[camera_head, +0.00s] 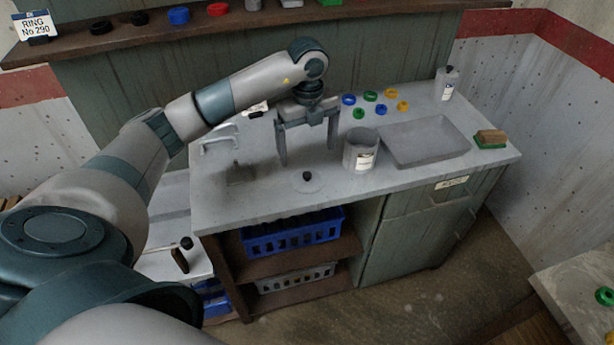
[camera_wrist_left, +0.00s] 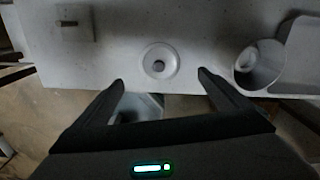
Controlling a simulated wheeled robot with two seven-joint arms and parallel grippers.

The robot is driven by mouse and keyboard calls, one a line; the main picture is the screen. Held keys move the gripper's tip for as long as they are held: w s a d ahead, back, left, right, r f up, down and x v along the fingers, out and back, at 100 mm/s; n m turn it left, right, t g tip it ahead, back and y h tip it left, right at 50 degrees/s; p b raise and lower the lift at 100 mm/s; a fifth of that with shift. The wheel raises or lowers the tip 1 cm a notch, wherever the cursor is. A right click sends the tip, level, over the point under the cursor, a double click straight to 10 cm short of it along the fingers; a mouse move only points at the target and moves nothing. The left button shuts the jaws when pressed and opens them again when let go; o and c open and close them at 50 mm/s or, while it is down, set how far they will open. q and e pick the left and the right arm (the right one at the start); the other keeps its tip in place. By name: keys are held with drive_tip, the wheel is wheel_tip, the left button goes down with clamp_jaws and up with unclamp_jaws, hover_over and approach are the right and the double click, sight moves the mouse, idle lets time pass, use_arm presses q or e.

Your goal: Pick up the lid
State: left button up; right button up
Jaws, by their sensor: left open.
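The lid (camera_head: 308,186) is a flat pale grey disc with a dark knob, lying on the grey counter near its front edge. In the left wrist view the lid (camera_wrist_left: 160,62) lies ahead of the fingertips, centred between them. My left gripper (camera_head: 308,156) is open and empty, its fingers pointing down above the counter behind the lid in the head view. It also shows in the left wrist view (camera_wrist_left: 160,80), with both fingers apart and touching nothing. A grey open canister (camera_head: 360,152) with a white label stands to the right of the lid. My right gripper is not in view.
A white bottle (camera_head: 447,84) and a sponge on a green base (camera_head: 490,138) are farther right. A small bracket (camera_head: 240,172) stands left of the lid.

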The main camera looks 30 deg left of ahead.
use_arm(q)
drive_tip(key=p, duration=0.1)
hover_over(307, 174)
drive_tip(key=shift+w+f, duration=0.1)
drive_tip(key=shift+f, duration=2.05)
drive_tip(key=shift+f+p, duration=0.5)
drive_tip(key=shift+p, duration=0.15)
wheel_tip(307, 174, down, 3)
drive_tip(key=shift+r+p, duration=0.1)
drive_tip(key=shift+p, duration=0.7)
drive_tip(key=shift+f, duration=0.7)
drive_tip(key=c, duration=1.1)
